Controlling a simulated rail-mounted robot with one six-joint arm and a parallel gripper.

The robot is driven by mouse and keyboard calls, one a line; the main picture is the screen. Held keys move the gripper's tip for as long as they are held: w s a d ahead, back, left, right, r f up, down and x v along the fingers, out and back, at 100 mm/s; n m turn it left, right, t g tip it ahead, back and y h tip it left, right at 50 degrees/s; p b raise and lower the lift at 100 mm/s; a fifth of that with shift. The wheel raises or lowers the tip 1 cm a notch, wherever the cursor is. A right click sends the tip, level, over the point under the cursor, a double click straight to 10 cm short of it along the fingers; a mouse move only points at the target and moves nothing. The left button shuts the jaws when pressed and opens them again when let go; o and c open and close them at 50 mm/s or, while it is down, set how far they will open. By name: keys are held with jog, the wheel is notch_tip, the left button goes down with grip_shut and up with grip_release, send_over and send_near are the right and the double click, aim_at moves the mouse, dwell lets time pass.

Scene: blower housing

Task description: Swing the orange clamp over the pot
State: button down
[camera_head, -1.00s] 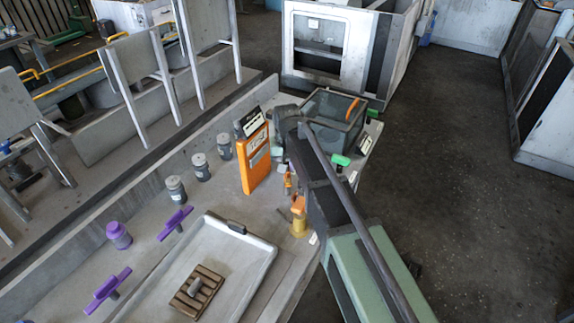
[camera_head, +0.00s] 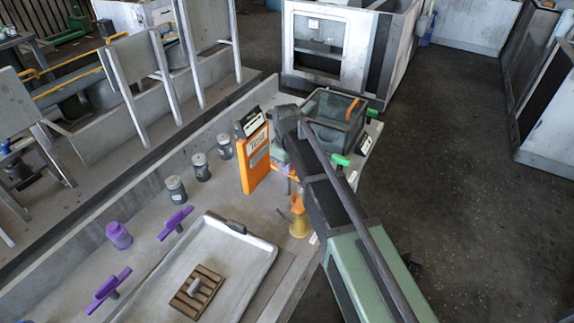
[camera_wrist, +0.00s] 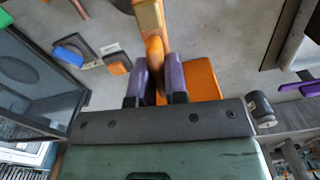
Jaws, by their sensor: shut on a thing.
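The orange clamp (camera_head: 298,203) stands on a yellow base on the bench, close beside my arm in the head view. In the wrist view, an orange bar (camera_wrist: 155,48) of the clamp lies between the two purple fingers of my gripper (camera_wrist: 157,68). The gripper is shut on this bar. The bar leads up the picture to a paler orange part. In the head view my arm hides most of the gripper. I cannot surely pick out the pot; my arm covers part of the bench there.
An orange board (camera_head: 255,158) stands close left of my gripper. A dark clear-sided box (camera_head: 333,118) stands beyond it. A pale tray (camera_head: 262,250) with a brown slatted block (camera_head: 197,292) lies nearer, beside purple handles (camera_head: 175,222).

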jog(key=shift+n, duration=0.6)
jog(key=c, duration=1.1)
grip_release()
jog(key=shift+c, duration=0.2)
notch_tip(320, 180, up, 11)
jog(key=p, duration=1)
jog(key=shift+p, duration=0.4)
jog(key=shift+f, duration=0.1)
